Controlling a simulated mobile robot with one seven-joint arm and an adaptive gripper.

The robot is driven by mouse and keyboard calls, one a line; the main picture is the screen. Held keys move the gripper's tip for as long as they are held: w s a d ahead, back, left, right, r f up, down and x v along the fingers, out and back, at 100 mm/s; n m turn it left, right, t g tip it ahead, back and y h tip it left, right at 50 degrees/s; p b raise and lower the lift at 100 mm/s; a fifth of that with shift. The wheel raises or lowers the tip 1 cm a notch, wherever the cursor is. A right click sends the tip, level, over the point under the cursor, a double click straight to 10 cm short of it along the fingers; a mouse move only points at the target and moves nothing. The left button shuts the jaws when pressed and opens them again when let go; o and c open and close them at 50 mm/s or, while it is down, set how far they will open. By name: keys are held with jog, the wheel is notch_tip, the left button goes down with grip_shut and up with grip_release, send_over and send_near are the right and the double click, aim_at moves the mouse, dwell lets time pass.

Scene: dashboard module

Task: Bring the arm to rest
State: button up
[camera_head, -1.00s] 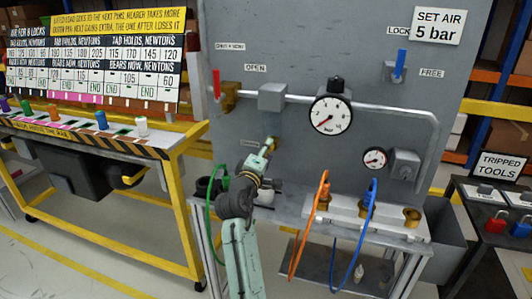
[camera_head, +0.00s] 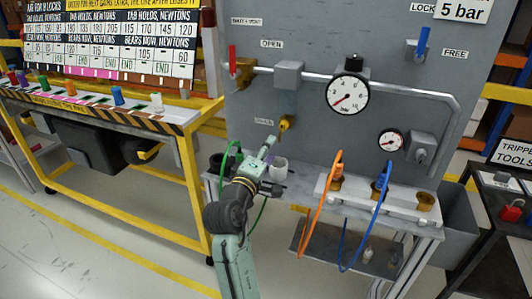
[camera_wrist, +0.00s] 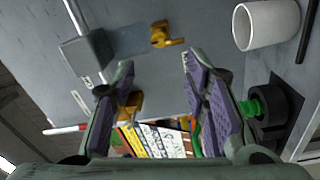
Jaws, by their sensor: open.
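My gripper (camera_head: 268,162) is in front of the grey panel, low and left of its middle, just below a small yellow valve (camera_head: 285,123). In the wrist view its two purple-padded fingers (camera_wrist: 160,75) are spread apart with nothing between them. The same yellow valve (camera_wrist: 167,35) shows beyond the fingertips, apart from them. My arm rises from the bottom of the head view to the gripper. The gripper covers part of the bench behind it.
A white cup (camera_wrist: 267,24) stands close to the gripper, beside a dark holder with a green hose end (camera_wrist: 262,104). Orange (camera_head: 318,210) and blue (camera_head: 365,220) hoses loop at the bench front. A yellow-framed table (camera_head: 130,210) stands left. Open floor lies at lower left.

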jog(key=shift+s+a, duration=0.1)
jog(key=shift+s, duration=0.3)
